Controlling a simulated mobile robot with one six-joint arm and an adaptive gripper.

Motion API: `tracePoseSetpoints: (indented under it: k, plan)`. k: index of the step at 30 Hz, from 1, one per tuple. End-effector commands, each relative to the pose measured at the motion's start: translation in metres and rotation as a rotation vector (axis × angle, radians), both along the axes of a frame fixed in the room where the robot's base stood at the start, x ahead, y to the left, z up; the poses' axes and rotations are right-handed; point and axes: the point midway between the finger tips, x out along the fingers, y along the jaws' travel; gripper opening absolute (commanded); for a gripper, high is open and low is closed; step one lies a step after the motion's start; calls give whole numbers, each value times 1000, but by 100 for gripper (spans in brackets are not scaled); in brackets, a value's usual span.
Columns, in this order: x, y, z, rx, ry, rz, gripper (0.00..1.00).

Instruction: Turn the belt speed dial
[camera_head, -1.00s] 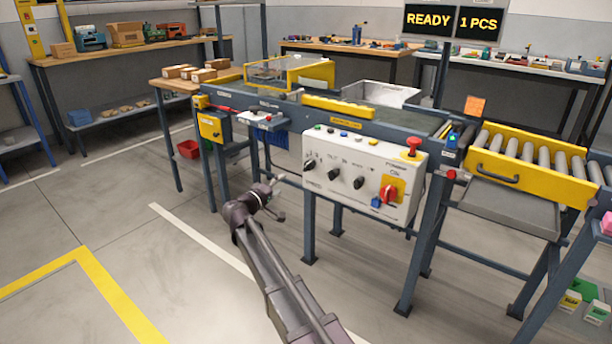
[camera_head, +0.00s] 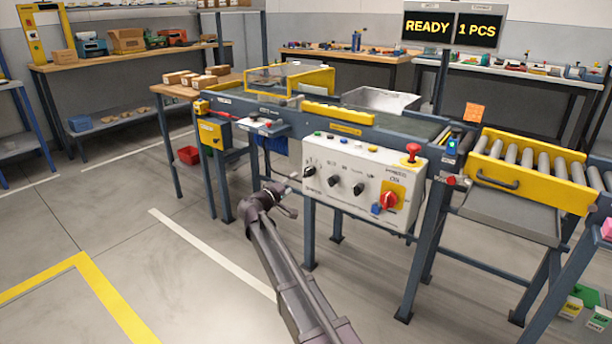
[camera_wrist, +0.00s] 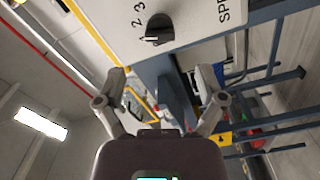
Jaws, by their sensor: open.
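The white control panel (camera_head: 325,208) hangs on the front of the conveyor frame and carries several black knobs. Its leftmost black dial (camera_head: 309,171) is the one closest to my gripper (camera_head: 291,188). In the wrist view a black dial (camera_wrist: 157,29) with a pale pointer shows at the top, beside the numbers 2 and 3 and a cut-off label starting "SPE". My gripper also shows there (camera_wrist: 161,76), with its two fingers spread wide and nothing between them. The dial lies beyond the fingertips, not touched.
A red rotary switch (camera_head: 390,200) on a yellow plate and a red mushroom button (camera_head: 412,150) are on the panel's right side. A yellow box (camera_head: 213,132) hangs on the frame to the left. The floor in front is clear. The display (camera_head: 452,27) reads READY, 1 PCS.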

Motion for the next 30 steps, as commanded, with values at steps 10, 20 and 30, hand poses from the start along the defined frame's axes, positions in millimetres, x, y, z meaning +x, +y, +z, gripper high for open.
tracePoseSetpoints:
  k: [10, 20, 30]
  plan:
    - [44, -32, 0, 0, 0, -1, 89]
    - [64, -47, 0, 0, 0, 0, 89]
    - [64, -48, 0, 0, 0, 0, 89]
